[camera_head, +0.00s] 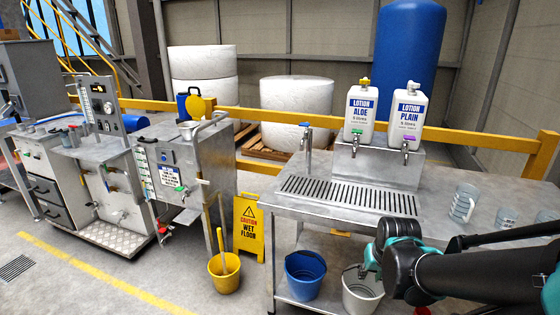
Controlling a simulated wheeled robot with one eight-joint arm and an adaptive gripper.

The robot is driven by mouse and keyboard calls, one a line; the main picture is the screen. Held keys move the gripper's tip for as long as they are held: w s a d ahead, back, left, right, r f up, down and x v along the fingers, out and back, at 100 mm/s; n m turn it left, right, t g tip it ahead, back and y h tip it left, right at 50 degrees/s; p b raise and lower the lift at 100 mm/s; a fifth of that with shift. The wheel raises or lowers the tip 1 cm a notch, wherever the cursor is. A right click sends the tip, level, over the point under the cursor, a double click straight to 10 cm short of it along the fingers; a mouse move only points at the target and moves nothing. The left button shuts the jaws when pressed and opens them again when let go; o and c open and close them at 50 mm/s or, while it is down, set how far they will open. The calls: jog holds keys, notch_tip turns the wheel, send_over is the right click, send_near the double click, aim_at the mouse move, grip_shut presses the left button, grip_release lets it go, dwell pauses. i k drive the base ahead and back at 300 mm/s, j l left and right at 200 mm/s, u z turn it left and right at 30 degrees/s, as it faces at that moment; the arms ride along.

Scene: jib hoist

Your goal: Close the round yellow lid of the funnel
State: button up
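The round yellow lid (196,107) stands raised, roughly upright, above the back of the metal funnel (188,130). The funnel sits on top of the steel machine cabinet (170,150), left of the picture's middle. My arm comes in from the right edge, over the front of the steel bench. The far end of my arm, with my gripper (367,262), is low near the white bucket, far to the right of the funnel and lid. The fingers do not show clearly, so I cannot tell whether they are open or shut.
A steel bench (325,212) with a drain grille carries two lotion containers (360,112) (407,118) and several clear jugs. Floor is free at front left.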

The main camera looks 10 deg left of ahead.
aim_at(195, 105)
jog(key=i+j, duration=0.1)
jog(key=j, duration=0.25)
jog(key=i+j, duration=0.1)
jog(key=j, duration=0.3)
jog(key=i+j, duration=0.15)
jog(key=j, duration=0.2)
jog(key=i+j, duration=0.1)
jog(key=j, duration=0.3)
jog(key=u, duration=0.05)
